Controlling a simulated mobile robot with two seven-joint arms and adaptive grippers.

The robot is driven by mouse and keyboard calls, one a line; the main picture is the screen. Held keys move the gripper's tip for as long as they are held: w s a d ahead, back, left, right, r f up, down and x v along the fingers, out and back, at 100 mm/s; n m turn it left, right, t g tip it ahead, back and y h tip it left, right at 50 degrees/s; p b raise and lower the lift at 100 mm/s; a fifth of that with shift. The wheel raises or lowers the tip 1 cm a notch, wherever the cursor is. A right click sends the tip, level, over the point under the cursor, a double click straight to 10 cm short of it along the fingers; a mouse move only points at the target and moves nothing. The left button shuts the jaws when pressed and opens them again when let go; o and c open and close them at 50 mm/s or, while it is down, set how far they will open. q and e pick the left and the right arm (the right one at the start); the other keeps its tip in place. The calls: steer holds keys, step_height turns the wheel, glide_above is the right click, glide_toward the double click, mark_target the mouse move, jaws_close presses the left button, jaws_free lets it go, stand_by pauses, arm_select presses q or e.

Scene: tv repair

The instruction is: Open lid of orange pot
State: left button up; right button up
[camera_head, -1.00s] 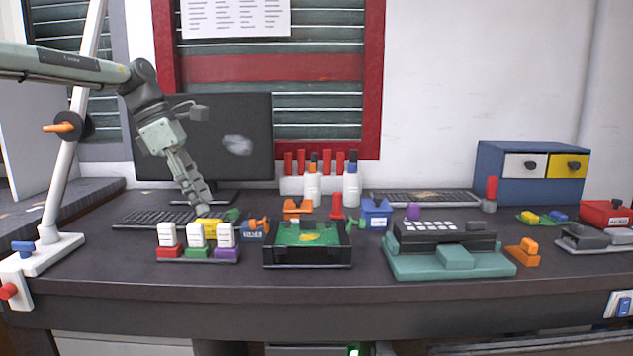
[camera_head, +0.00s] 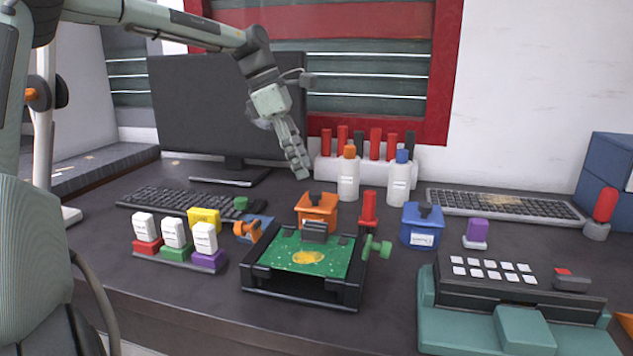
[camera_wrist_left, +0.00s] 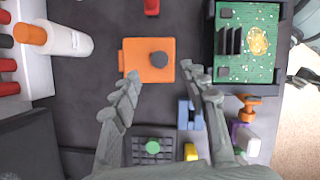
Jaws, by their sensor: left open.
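The orange pot (camera_head: 317,212) stands on the dark table, just behind the green circuit board. A dark knob (camera_head: 322,199) sits on top of its lid, and the lid is on the pot. In the left wrist view the pot (camera_wrist_left: 136,64) is seen from above, with the dark round knob (camera_wrist_left: 159,59) at its middle right. My left gripper (camera_head: 303,175) is above and a little behind the pot, apart from it. My right gripper is not in view.
The circuit board in a black holder (camera_head: 308,262) is in front of the pot. A blue pot (camera_head: 422,224) and a red clamp post (camera_head: 368,208) stand to its right. White bottles (camera_head: 348,175) stand behind. A keyboard (camera_head: 172,203) lies to the left.

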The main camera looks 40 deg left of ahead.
mark_target(315, 193)
arm_select(q)
steer(key=x, duration=0.5)
steer(key=shift+f, duration=0.25)
steer(key=shift+w, duration=0.1)
jaws_close()
